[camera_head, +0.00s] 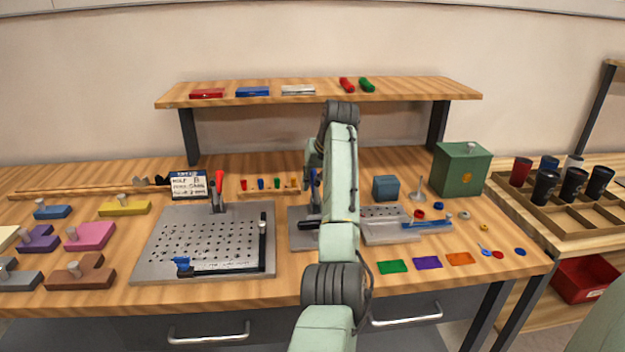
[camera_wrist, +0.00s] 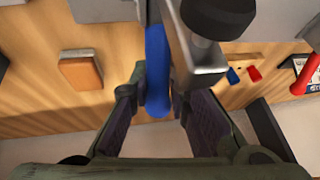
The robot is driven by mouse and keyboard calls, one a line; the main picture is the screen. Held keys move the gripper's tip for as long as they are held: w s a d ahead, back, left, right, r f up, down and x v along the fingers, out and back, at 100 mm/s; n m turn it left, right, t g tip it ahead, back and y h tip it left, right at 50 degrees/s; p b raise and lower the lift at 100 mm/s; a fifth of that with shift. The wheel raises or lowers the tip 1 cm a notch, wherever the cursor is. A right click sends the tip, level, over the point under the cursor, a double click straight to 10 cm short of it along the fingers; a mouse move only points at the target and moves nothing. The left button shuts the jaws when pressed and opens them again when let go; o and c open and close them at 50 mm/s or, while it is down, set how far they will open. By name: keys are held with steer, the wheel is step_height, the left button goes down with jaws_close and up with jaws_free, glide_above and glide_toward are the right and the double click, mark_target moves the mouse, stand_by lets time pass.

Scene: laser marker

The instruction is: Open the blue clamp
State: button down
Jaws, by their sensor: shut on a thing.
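The blue clamp's handle (camera_wrist: 157,70) hangs in the middle of the wrist view, between the two fingers of my gripper (camera_wrist: 162,98). My gripper is shut on this blue handle. The clamp's metal body with a dark round tip is just to the right of the handle. In the head view the blue handle (camera_head: 315,188) stands upright over a grey metal base (camera_head: 302,238). My arm hides most of the clamp and my gripper there.
A red-handled clamp (camera_head: 219,185) stands left on a perforated metal plate (camera_head: 190,235). A shelf (camera_head: 235,98) spans the back above the clamps. To the right are a blue box (camera_head: 385,188) and a green box (camera_head: 461,170). Coloured cards lie near the front edge.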

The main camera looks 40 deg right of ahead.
steer(key=shift+s+d+f, duration=0.1)
steer(key=shift+s+d, duration=0.05)
steer(key=c, duration=1.7)
jaws_free()
steer(key=shift+o, duration=0.7)
steer(key=v, duration=1.2)
